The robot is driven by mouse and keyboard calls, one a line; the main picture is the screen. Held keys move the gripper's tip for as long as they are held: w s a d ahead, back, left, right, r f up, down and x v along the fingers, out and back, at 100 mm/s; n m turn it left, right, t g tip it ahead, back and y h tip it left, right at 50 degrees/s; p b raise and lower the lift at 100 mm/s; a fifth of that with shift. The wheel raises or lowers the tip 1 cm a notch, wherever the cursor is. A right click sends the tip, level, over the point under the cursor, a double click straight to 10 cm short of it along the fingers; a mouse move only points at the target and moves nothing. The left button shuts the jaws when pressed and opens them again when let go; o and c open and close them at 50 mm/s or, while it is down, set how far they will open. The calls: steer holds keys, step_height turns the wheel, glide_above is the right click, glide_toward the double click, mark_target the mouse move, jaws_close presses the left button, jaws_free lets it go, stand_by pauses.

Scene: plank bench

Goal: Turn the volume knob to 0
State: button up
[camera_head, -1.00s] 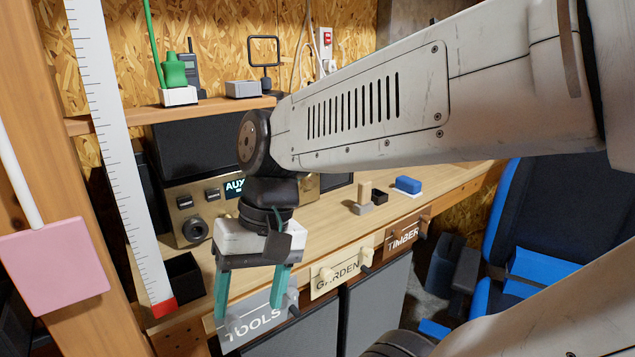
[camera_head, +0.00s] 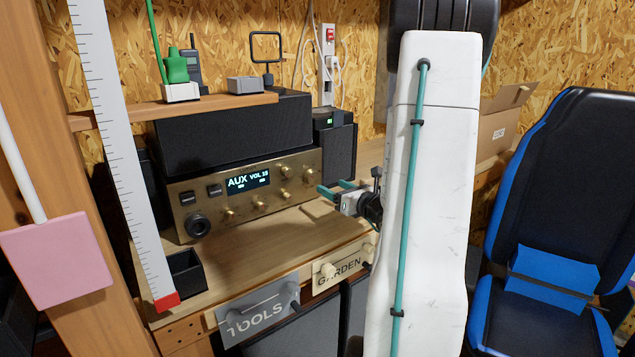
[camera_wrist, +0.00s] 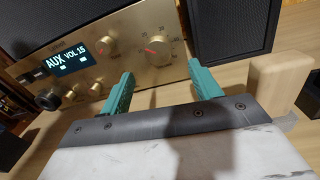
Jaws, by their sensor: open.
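A brass-fronted amplifier (camera_head: 240,222) stands on the bench, and its display (camera_head: 249,181) reads "AUX VOL 15". Several brass knobs sit on its front. The rightmost knob (camera_head: 309,174), ringed by scale marks, appears to be the volume knob, though its label is not readable. In the wrist view this knob (camera_wrist: 153,48) shows a red pointer and lies ahead of and between my teal fingertips. My gripper (camera_head: 328,190) is open and empty, apart from the knob, with its fingers toward the panel; it also shows in the wrist view (camera_wrist: 160,76).
A dark speaker (camera_head: 340,150) stands right of the amplifier. A pale wooden block (camera_wrist: 278,80) is close to my right finger in the wrist view. A black open box (camera_head: 187,275) sits at the bench's left front. Bench before the amplifier is mostly clear.

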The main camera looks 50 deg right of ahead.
mark_target(315, 179)
steer(key=w, duration=0.4)
steer(key=w+d, duration=0.1)
steer(key=w, duration=0.1)
steer(key=shift+w, duration=0.35)
steer(key=c, duration=1)
